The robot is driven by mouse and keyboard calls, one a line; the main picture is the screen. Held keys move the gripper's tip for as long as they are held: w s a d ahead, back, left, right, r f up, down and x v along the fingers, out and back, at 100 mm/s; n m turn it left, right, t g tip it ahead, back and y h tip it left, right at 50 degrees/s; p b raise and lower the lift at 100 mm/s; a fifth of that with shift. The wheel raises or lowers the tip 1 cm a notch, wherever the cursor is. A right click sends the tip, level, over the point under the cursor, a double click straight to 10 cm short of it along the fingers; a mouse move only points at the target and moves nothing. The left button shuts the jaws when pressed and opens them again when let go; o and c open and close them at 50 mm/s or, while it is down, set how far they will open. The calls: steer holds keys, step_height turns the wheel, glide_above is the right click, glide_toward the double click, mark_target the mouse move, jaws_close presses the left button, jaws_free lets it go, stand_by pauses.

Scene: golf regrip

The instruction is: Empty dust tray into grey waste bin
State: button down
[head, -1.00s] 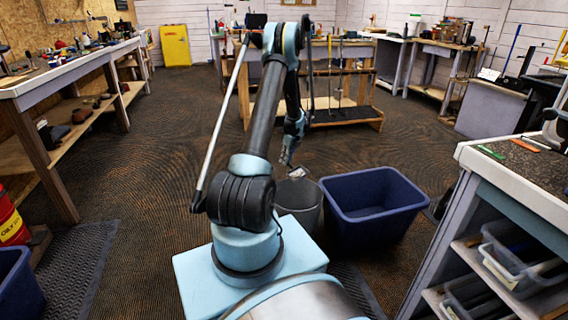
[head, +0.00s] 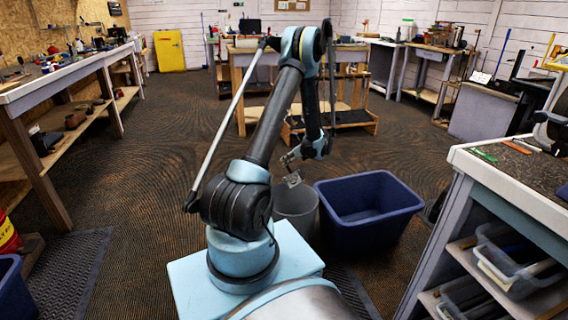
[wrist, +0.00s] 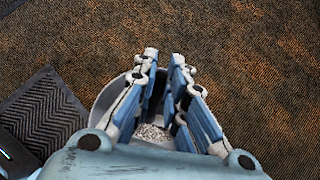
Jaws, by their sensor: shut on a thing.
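My gripper (head: 291,158) hangs from the raised arm over the grey waste bin (head: 305,212) in the head view. It is shut on a small greyish dust tray (head: 293,179), which looks tilted at the bin's mouth. In the wrist view my gripper's fingers (wrist: 164,65) point away from the camera, with the waste bin's pale rim (wrist: 102,100) behind them. A speckled grey patch shows between the fingers; I cannot tell whether it is on the tray or in the bin. The fingers hide most of the tray.
A dark blue crate (head: 370,222) stands close to the right of the waste bin.

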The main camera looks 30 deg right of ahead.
steer(key=shift+s+d+r+t, duration=0.2)
steer(key=shift+s+r+t, duration=0.05)
steer(key=shift+s+t, duration=0.35)
steer(key=shift+s+d+r+n+t+y, duration=0.2)
steer(key=shift+s+t+y, duration=0.2)
steer(key=shift+s+t, duration=0.4)
steer(key=shift+s+d+r+n+t+y, duration=0.15)
steer(key=shift+s+t+y, duration=0.25)
steer(key=shift+s+t, duration=0.4)
steer(key=shift+w+f, duration=0.1)
stand_by(0.9)
steer(key=shift+w, duration=0.1)
